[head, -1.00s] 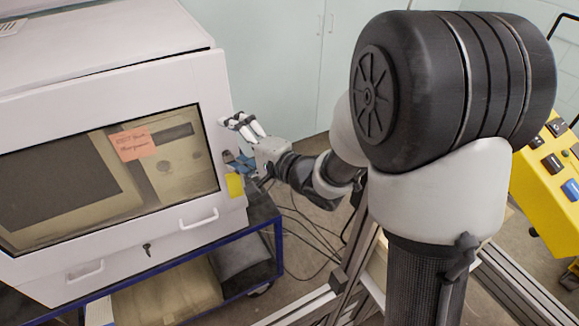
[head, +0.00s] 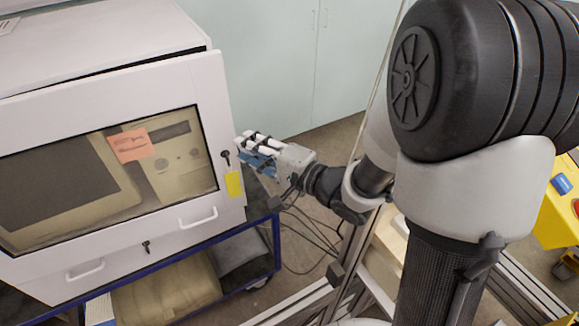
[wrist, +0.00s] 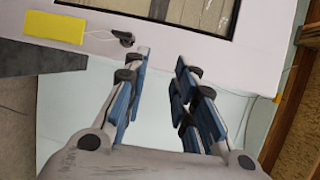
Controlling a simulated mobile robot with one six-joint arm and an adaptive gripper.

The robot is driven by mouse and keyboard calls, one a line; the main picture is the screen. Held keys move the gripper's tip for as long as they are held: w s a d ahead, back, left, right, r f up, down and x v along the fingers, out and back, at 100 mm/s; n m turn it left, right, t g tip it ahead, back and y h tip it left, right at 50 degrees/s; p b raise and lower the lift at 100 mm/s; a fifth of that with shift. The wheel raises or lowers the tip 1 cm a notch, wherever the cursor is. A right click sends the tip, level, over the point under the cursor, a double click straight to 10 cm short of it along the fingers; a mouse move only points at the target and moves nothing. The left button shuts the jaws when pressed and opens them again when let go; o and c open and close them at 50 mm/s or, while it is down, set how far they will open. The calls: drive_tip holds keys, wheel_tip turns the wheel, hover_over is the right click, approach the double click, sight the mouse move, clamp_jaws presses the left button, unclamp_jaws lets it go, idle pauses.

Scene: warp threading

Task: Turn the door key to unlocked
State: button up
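The door key (head: 225,157) sits in a dark lock near the right edge of the white cabinet door (head: 215,85). A yellow tag (head: 234,184) is just below it. In the wrist view, the dark key (wrist: 125,39) and the yellow tag (wrist: 54,28) are at the upper left. My gripper (head: 249,150) is just right of the door edge in the head view, apart from the key. In the wrist view, my gripper (wrist: 164,62) has its blue-padded fingers spread with nothing between them. The key is left of and beyond the fingertips there.
The door has a window with an orange note (head: 131,145) and a white handle (head: 199,219). A second key (head: 147,247) is in the panel below. A blue-framed cart (head: 277,248) carries the cabinet. Cables lie on the floor; a yellow control box (head: 556,215) is far right.

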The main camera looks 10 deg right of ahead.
drive_tip(key=shift+s+d+f+b, duration=0.1)
drive_tip(key=shift+s+d+b, duration=0.45)
drive_tip(key=shift+b, duration=0.35)
drive_tip(key=shift+s+b, duration=0.2)
drive_tip(key=shift+b, duration=0.4)
drive_tip(key=f+b+v, duration=0.1)
drive_tip(key=b+v, duration=0.6)
drive_tip(key=v, duration=0.1)
drive_tip(key=shift+d+r, duration=0.25)
drive_tip(key=shift+d, duration=0.15)
drive_tip(key=shift+s, duration=0.1)
